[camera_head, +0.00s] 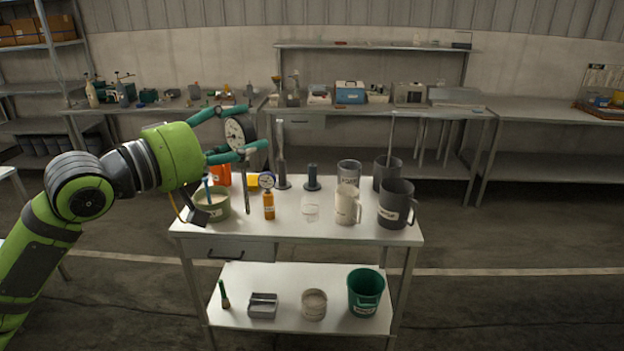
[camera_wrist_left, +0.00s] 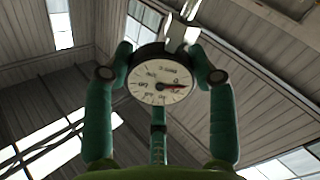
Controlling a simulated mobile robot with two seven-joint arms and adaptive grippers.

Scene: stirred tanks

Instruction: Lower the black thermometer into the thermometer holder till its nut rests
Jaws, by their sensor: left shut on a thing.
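The black thermometer (camera_head: 238,133) has a round white dial with a black rim and a thin stem pointing down. My left gripper (camera_head: 249,127) is shut on it at the dial and holds it upright above the left part of the table. In the left wrist view the green fingers (camera_wrist_left: 165,75) stand on both sides of the dial (camera_wrist_left: 160,82). A dark upright holder with a flanged foot (camera_head: 312,178) stands to the right, apart from the stem. A similar foot nearby carries a tall grey piece (camera_head: 281,150). I cannot tell which is the thermometer holder. My right gripper is out of view.
The white table (camera_head: 335,228) also bears a green bowl (camera_head: 213,207), an orange bottle (camera_head: 269,206) near the stem with a small gauge (camera_head: 266,180) above it, a pale jug (camera_head: 347,206) and dark jugs (camera_head: 396,205).

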